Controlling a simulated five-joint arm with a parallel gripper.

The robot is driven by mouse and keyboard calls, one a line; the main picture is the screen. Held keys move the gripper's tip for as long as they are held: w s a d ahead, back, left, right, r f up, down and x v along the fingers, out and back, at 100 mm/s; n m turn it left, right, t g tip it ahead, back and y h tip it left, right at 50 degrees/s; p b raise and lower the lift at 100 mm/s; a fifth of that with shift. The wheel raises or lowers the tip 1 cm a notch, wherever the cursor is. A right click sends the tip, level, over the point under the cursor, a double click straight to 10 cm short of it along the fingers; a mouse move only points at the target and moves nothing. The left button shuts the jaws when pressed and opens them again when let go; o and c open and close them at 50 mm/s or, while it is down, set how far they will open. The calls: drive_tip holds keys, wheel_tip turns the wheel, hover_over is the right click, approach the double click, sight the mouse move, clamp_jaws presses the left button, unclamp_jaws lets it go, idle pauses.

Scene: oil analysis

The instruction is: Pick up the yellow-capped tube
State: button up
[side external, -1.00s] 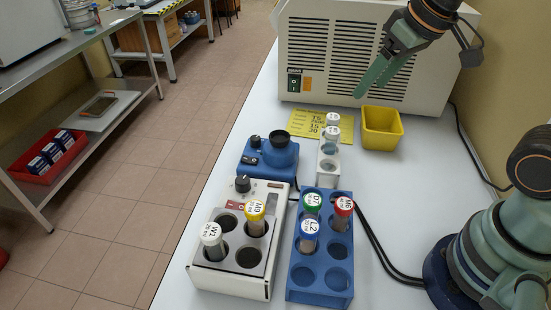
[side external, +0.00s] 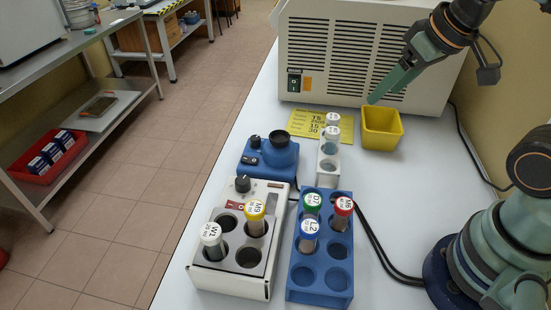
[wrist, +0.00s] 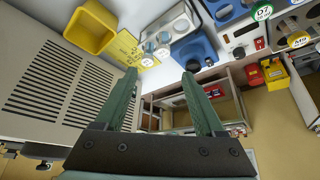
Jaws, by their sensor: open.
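The yellow-capped tube (side external: 256,211), marked M9, stands upright in the back right hole of the white heater block (side external: 238,281). Its yellow cap also shows at the right edge of the wrist view (wrist: 300,39). My gripper (side external: 373,98) is in the air near the yellow bin and the beige machine, well behind and to the right of the tube. In the wrist view my gripper (wrist: 160,78) has its two green fingers apart with nothing between them.
A white-capped tube (side external: 211,236) shares the heater block. The blue rack (side external: 320,296) beside it holds green-, red- and blue-capped tubes. A blue mixer (side external: 268,156), a small white rack (side external: 328,176) and a yellow bin (side external: 381,130) stand behind. The beige machine (side external: 365,55) is at the back.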

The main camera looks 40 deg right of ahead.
idle(0.4)
drive_tip(key=n+g, duration=0.6)
drive_tip(key=n, duration=1.4)
hover_over(255, 207)
wheel_tip(255, 207, down, 3)
drive_tip(key=f, duration=0.6)
drive_tip(key=shift+w+d+f, duration=0.3)
drive_tip(key=shift+w+d, duration=0.05)
drive_tip(key=shift+s+a+f, duration=0.15)
drive_tip(key=shift+a+f, duration=0.05)
drive_tip(key=shift+f, duration=1.15)
drive_tip(key=shift+s+a+f, duration=0.15)
drive_tip(key=shift+f, duration=1.15)
clamp_jaws()
